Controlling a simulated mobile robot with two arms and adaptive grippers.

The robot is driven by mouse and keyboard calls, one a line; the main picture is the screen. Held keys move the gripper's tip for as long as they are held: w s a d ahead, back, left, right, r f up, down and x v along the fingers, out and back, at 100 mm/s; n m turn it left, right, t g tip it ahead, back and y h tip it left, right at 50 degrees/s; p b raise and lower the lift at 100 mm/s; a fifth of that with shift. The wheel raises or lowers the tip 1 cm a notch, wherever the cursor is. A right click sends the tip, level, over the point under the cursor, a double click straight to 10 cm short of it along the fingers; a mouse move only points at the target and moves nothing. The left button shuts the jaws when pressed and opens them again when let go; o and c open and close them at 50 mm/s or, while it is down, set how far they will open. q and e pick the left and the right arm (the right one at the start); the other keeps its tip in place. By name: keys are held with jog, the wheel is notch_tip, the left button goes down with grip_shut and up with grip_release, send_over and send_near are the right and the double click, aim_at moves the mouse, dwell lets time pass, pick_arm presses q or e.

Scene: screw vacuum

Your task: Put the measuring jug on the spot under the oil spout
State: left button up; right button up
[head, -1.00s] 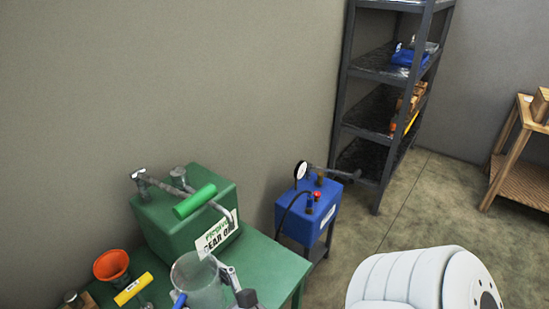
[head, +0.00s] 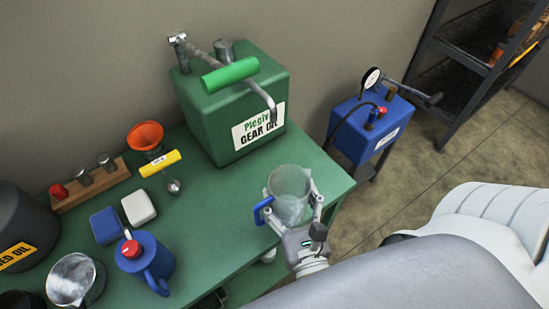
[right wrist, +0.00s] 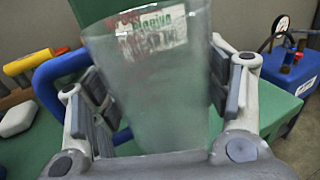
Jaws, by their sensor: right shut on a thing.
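The measuring jug (head: 290,194) is clear with a blue handle (head: 262,211). My right gripper (head: 293,214) is shut on it, with a finger on each side. The jug is upright or nearly so, near the green table's right front edge; I cannot tell whether it touches the table. In the right wrist view the jug (right wrist: 150,85) fills the middle between the fingers. The green gear oil box (head: 225,115) stands behind it, and its metal oil spout (head: 268,105) curves down at the front right, behind the jug. The spot under the spout is not clearly marked. My left gripper is not in view.
On the green table (head: 215,235) are an orange funnel (head: 146,136), a yellow-handled tool (head: 160,163), a blue can (head: 146,258), a metal cup (head: 74,280) and a dark used oil drum (head: 25,228). A blue pump box (head: 365,125) stands right.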

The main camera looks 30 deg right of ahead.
jog(key=p+x, duration=0.1)
jog(key=x, duration=0.3)
jog(key=f+p+x, duration=0.1)
jog(key=x, duration=0.4)
jog(key=f+p+x, duration=0.1)
jog(key=x, duration=0.3)
jog(key=shift+w+f, duration=0.25)
jog(key=shift+f, duration=0.5)
jog(key=shift+f, duration=0.2)
jog(key=o, duration=1.1)
jog(key=shift+o, duration=0.2)
